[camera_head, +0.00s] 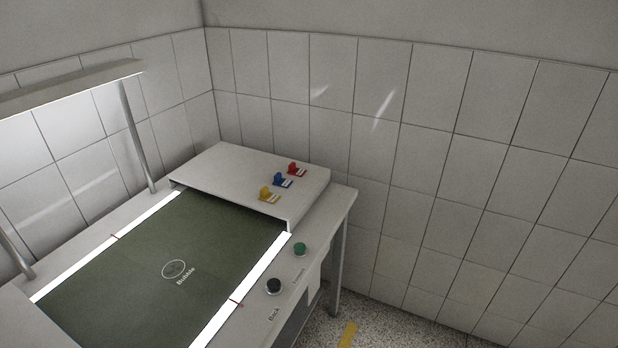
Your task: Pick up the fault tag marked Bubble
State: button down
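Three small tags stand in a slanting row on the raised grey-white shelf (240,165) at the back of the table. The yellow tag (267,193) is nearest, the blue tag (282,180) is in the middle and the red tag (297,169) is farthest. Each has a small white label at its base, too small to read, so I cannot tell which one is marked Bubble. The word "Bubble" shows beside an oval mark (174,269) on the dark green sheet (120,270). My gripper is not in view.
A black button (274,286) and a green button (300,249) sit on the table's right edge. A lamp bar (70,87) on posts overhangs the left side. Tiled walls close off the back and right. A yellow strip (347,335) lies on the open floor.

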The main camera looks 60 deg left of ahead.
aim_at(292, 169)
jog(key=u, duration=0.05)
jog(key=i, duration=2.55)
jog(key=u, duration=2.8)
